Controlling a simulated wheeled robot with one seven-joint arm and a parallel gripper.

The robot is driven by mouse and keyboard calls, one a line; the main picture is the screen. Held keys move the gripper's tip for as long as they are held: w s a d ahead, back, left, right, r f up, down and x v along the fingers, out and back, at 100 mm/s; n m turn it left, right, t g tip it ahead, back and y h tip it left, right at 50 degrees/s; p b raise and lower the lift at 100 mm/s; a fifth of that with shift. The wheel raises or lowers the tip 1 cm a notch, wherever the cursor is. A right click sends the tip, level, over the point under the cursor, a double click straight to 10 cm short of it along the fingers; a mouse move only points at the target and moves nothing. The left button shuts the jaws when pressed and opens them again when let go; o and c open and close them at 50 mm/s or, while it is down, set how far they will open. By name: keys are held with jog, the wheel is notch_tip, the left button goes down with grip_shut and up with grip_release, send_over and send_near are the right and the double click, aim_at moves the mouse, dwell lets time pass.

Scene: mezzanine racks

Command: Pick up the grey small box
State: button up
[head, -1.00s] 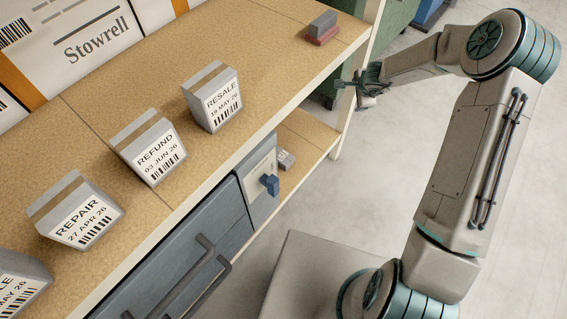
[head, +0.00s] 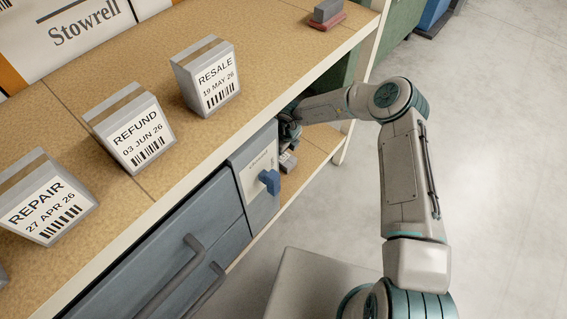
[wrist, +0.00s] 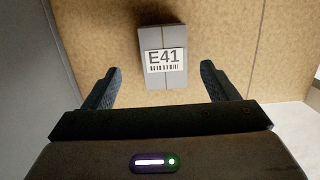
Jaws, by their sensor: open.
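A small grey box (wrist: 163,40) with a white "E41" barcode label lies on a tan board surface in the wrist view. In the head view a small grey box (head: 288,162), which looks like the same one, sits on the lower shelf (head: 312,158) beside the drawer unit. My gripper (wrist: 161,72) is open and empty. The box lies ahead of it, between the lines of the two fingers, and its near end is close to fingertip level. In the head view my gripper (head: 289,128) is partly hidden by the upper shelf's edge, above the box.
Grey labelled boxes, RESALE (head: 207,76), REFUND (head: 131,128) and REPAIR (head: 45,198), stand on the upper shelf (head: 235,25). A blue-grey drawer unit (head: 200,245) with a blue knob (head: 269,181) is left of my gripper. A rack post (head: 362,70) stands to the right.

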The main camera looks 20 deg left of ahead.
aim_at(284, 157)
jog(key=shift+w+a+f+b, duration=0.15)
jog(key=shift+f+b, duration=0.5)
jog(key=shift+f, duration=0.95)
jog(key=shift+w+f+b, duration=0.2)
jog(key=shift+f+b, duration=0.45)
jog(key=shift+f, duration=0.95)
jog(key=shift+f, duration=0.25)
jog(key=c, duration=1.1)
